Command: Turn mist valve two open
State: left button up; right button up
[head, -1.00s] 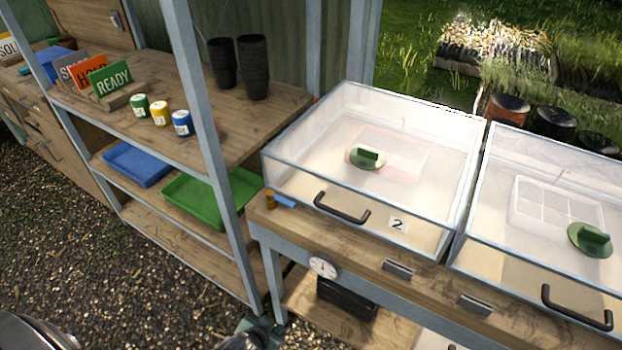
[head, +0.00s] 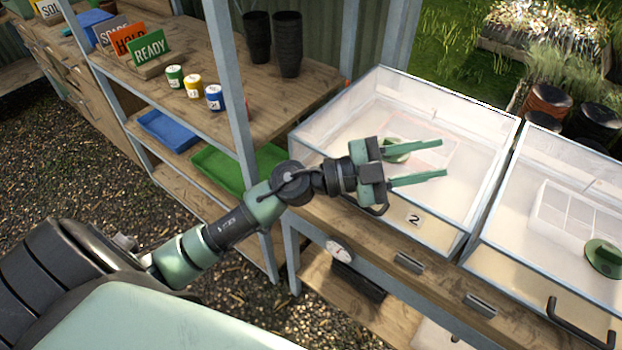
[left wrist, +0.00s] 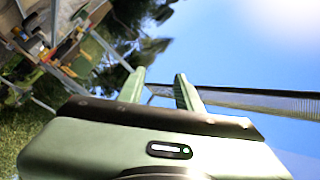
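The brass valve with a blue lever, seen a second ago on the bench's front left corner, is now hidden behind my left arm in the head view. The number 2 label (head: 414,220) is on the front of the clear-lidded box (head: 470,180). My left gripper (head: 444,158) is open and empty, its fingers pointing right, and appears in front of or above that box. Its two spread fingers also show in the left wrist view (left wrist: 158,77), with nothing between them. My right gripper is not in view.
A second clear-lidded box (head: 545,240) stands to the right. A blue-grey shelf post (head: 232,100) rises left of the bench, close to my arm in the picture. Black pots (head: 288,45) stand on the shelf.

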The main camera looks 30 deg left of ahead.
pick_arm(q)
jog(key=a+f+m+g+y, duration=0.5)
jog(key=f+g, duration=0.3)
jog(key=f, duration=0.4)
jog(key=a+f+n+g+y, duration=0.25)
jog(key=a+n+y, duration=0.35)
jog(key=a+y, duration=0.95)
jog(key=a+f+h, duration=0.1)
jog(key=f, duration=0.1)
jog(key=w+a+f+h+p, duration=0.1)
jog(key=f+h, duration=0.1)
jog(key=f, duration=0.1)
jog(key=a+f+h+p, duration=0.1)
jog(key=a+f, duration=0.1)
jog(key=f, duration=0.1)
jog(key=shift+w+t+h, duration=0.2)
jog(key=shift+t+h, duration=0.05)
grip_shut()
